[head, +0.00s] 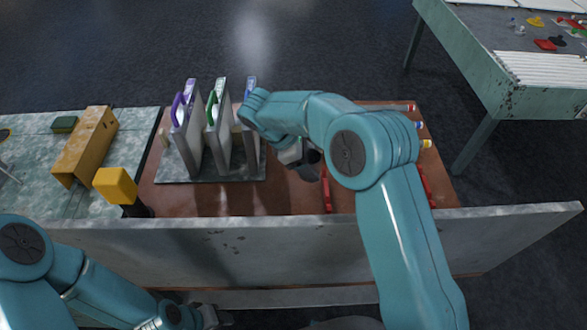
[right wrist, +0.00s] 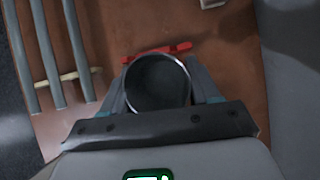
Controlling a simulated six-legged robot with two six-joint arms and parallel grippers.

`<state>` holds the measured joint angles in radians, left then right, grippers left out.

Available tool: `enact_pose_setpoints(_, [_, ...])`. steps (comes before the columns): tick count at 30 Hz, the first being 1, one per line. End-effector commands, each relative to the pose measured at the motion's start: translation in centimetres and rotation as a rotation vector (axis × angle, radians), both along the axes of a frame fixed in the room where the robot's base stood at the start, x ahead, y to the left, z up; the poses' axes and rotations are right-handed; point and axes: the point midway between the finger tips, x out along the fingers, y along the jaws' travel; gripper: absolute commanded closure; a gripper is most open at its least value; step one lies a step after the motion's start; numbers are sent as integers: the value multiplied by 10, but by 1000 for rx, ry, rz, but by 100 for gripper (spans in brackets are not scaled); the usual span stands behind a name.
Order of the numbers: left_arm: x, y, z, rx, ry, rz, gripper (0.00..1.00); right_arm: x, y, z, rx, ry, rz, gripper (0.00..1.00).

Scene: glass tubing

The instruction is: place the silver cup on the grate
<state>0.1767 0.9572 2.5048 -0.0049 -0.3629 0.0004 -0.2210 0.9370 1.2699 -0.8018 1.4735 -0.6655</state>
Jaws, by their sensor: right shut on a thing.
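The silver cup (right wrist: 157,84) shows in the right wrist view from above, with a bright round rim and a dark inside. My right gripper (right wrist: 160,90) is shut on it, one finger on each side. In the head view my right gripper (head: 300,158) is over the brown tabletop, right of the upright binders, and its arm partly hides the cup (head: 309,173). Red bars (head: 327,192) lie on the tabletop near the cup; I cannot tell whether they belong to the grate. My left gripper (head: 210,315) is low at the bottom left, its fingers unclear.
Several upright grey binders (head: 220,135) stand on a dark plate (head: 210,176). Tubes with coloured ends (head: 420,126) lie at the right edge. A grey wall (head: 270,240) runs along the near side. A yellow block (head: 115,185) stands at left.

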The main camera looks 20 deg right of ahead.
Motion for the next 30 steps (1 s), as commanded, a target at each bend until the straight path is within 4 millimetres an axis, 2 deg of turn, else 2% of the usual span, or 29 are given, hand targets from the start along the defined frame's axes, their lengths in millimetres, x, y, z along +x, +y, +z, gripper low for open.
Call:
enact_pose_setpoints(3, [0,0,3,0,0,-1,57,20,-3,9,0,-1,455,72])
enact_pose_setpoints(6, [0,0,4,0,0,-1,57,37,-6,16,1,-2,826,72])
enact_pose_setpoints(9, [0,0,5,0,1,-1,57,53,-6,24,2,-5,1151,72])
enact_pose_setpoints(12, [0,0,6,0,1,-1,57,66,-6,32,5,-5,1406,72])
enact_pose_setpoints(16, [0,0,6,0,0,-1,57,79,-3,42,8,-7,1657,72])
enact_pose_setpoints(21, [0,0,7,0,0,-1,57,89,1,52,13,-8,1868,72])
enact_pose_setpoints(27, [0,0,7,0,0,-1,57,95,5,57,14,-4,1990,72])
enact_pose_setpoints(30, [0,0,7,0,0,-1,57,95,6,51,17,0,2012,72])
